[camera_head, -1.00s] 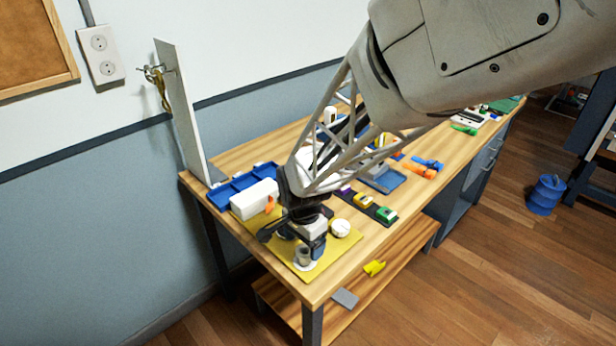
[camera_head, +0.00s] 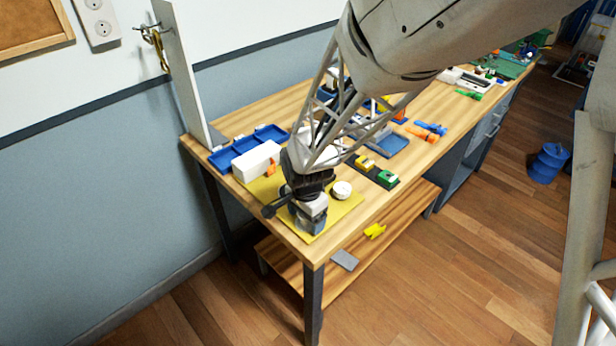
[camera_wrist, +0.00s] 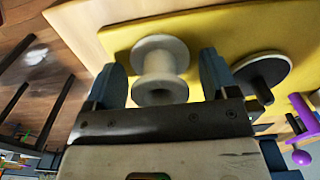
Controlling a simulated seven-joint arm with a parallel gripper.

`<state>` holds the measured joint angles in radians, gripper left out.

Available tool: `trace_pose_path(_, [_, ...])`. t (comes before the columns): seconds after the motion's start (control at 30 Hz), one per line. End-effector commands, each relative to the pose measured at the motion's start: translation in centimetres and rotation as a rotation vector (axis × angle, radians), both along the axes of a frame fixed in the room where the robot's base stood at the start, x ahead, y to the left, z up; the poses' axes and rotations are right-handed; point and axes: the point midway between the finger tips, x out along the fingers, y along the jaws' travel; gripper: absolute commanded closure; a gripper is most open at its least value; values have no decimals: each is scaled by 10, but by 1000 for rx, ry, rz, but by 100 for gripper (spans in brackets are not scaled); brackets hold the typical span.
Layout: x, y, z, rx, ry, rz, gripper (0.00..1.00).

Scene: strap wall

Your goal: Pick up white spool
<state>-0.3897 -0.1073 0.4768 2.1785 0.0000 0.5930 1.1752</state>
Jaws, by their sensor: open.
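The white spool (camera_wrist: 160,52) stands on the yellow mat (camera_wrist: 120,38) in the wrist view, with two round flanges and a narrower core. A dark hole shows in its near flange. My gripper (camera_wrist: 161,68) is open, with one blue-grey finger on each side of the spool. A gap shows at the left finger; the right finger is very close, and I cannot tell whether it touches. In the head view my gripper (camera_head: 309,222) is low over the front corner of the yellow mat (camera_head: 340,210) and hides the spool.
A white round roll (camera_head: 342,190) sits on the mat right of my gripper. A white box (camera_head: 256,161) and blue tray (camera_head: 248,146) are behind left. A black disc (camera_wrist: 262,72) and purple object (camera_wrist: 302,115) lie right of my fingers. The table's front edge is close.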

Motion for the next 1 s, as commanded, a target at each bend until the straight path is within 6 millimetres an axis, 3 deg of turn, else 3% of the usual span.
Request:
trace_pose_path(0.5, [0,0,0,0,0,0,21])
trace_pose_path(0.87, [0,0,0,-1,1,0,74])
trace_pose_path(1.0, [0,0,0,-1,1,0,74])
